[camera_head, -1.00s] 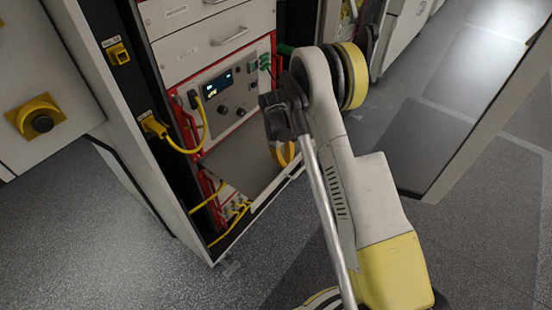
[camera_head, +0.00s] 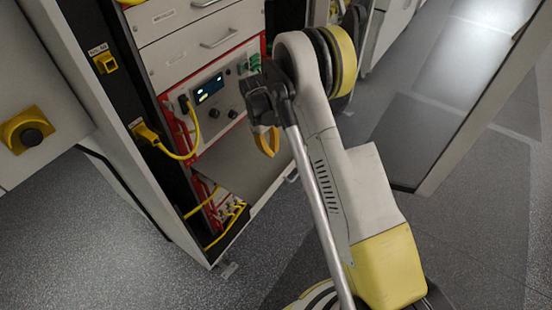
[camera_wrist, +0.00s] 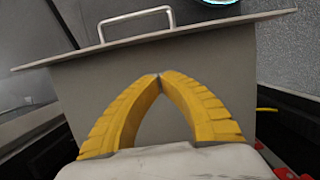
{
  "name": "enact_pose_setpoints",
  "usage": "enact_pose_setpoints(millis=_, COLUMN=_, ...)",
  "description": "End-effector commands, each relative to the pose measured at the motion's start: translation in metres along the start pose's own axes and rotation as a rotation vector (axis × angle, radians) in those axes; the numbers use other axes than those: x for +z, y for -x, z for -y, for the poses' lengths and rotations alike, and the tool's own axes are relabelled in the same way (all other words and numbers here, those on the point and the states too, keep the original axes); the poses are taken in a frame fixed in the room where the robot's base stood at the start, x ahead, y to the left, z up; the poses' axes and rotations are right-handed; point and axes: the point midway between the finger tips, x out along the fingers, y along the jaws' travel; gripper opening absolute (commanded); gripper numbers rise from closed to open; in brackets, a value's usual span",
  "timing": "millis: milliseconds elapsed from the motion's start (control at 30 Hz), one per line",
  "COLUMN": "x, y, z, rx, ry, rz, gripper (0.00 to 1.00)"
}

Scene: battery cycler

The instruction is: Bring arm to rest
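My gripper shows in the wrist view (camera_wrist: 158,78) with its two yellow fingers meeting at the tips. Nothing shows between them. A grey panel with a metal handle lies beyond the fingertips in that view. In the head view my gripper (camera_head: 268,142) is partly hidden behind my arm, with only some yellow showing, in front of the open grey drawer (camera_head: 225,170) of the cabinet. My arm is folded upward at the middle right of the head view.
The cycler panel (camera_head: 212,112) has a lit display and a yellow cable (camera_head: 193,150) plugged in at its left. White drawers (camera_head: 195,50) are above it. A yellow-and-black knob (camera_head: 30,137) is at far left. An open door stands at right. Floor at lower left is clear.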

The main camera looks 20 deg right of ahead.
Motion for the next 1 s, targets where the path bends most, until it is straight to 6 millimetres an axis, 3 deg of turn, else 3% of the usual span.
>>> enact_pose_setpoints(millis=33, x=0.001, y=0.015, z=0.0, rx=0.0, ry=0.001, rz=0.0, gripper=0.0)
enact_pose_setpoints(millis=200, x=0.0, y=0.041, z=0.0, rx=0.0, ry=0.001, rz=0.0, gripper=0.0)
enact_pose_setpoints(millis=533, x=0.0, y=0.051, z=0.0, rx=0.001, ry=-0.001, rz=-0.002, gripper=0.0)
enact_pose_setpoints(millis=633, x=0.005, y=0.066, z=0.001, rx=0.01, ry=-0.015, rz=-0.021, gripper=0.0)
enact_pose_setpoints(millis=767, x=0.024, y=0.111, z=0.007, rx=0.036, ry=-0.064, rz=-0.081, gripper=0.0)
enact_pose_setpoints(millis=1000, x=0.085, y=0.202, z=0.037, rx=0.09, ry=-0.2, rz=-0.253, gripper=0.0)
